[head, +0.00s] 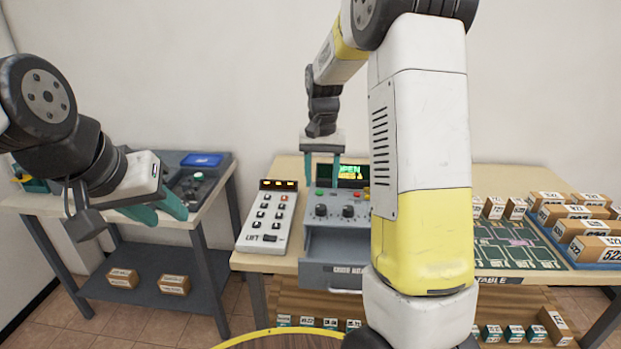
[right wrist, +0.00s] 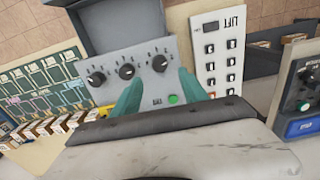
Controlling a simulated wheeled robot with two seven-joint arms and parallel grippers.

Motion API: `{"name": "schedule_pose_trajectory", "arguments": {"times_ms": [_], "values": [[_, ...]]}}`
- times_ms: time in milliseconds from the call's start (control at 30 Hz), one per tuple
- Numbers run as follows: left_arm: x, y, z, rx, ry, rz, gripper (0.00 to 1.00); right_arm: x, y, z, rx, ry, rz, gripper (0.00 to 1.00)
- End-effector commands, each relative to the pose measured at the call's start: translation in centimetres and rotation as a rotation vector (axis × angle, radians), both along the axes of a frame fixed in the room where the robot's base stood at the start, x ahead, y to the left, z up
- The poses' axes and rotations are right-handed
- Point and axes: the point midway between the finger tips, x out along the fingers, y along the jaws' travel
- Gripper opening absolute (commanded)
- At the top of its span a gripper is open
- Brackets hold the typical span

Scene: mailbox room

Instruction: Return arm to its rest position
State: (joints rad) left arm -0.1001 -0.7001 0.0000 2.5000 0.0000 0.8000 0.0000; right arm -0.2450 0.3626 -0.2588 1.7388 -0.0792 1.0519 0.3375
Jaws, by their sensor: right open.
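My right gripper (head: 321,180) points down over the grey control panel (head: 338,210) in the head view. Its teal fingers are apart and hold nothing. In the right wrist view the right gripper (right wrist: 160,85) has the panel's knobs and a green button (right wrist: 173,99) beyond its fingers. I cannot tell whether a fingertip touches the panel. My left gripper (head: 165,213) hangs at the left, in front of the left table, its teal fingers apart and empty. My right arm (head: 420,140) rises across the middle of the head view and hides part of the panel and table.
A display (head: 348,170) showing "OPEN" stands behind the panel. An open grey drawer (head: 335,243) juts out below it. A LIFT keypad (head: 268,217) lies left of the panel. Boxes (head: 590,248) and a green sorting board (head: 510,245) are at right. A blue-topped device (head: 202,160) sits on the left table.

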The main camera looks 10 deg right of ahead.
Motion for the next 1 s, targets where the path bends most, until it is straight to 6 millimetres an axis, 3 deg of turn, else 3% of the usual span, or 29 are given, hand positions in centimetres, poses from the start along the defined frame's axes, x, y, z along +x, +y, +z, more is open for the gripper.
{"name": "schedule_pose_trajectory", "arguments": {"times_ms": [200, 367, 500, 700, 900, 1000], "values": [[0.0, 0.0, 0.0, 0.000, 0.000, 0.000, 0.36, -0.3, 0.0, 0.3, 0.006, -0.007, 0.003, 0.51], [0.0, 0.0, 0.0, 0.000, 0.000, 0.000, 0.36, -2.8, 0.1, 3.2, 0.050, -0.070, 0.035, 0.51], [0.0, 0.0, 0.0, 0.000, 0.000, 0.000, 0.36, -7.2, 0.5, 6.8, 0.103, -0.170, 0.093, 0.51], [0.0, 0.0, 0.0, 0.000, 0.000, 0.000, 0.36, -14.1, 1.2, 10.1, 0.140, -0.324, 0.189, 0.51], [0.0, 0.0, 0.0, 0.000, 0.000, 0.000, 0.36, -20.4, 2.1, 11.1, 0.132, -0.470, 0.278, 0.51], [0.0, 0.0, 0.0, 0.000, 0.000, 0.000, 0.36, -22.5, 2.3, 11.0, 0.119, -0.521, 0.310, 0.51]]}}
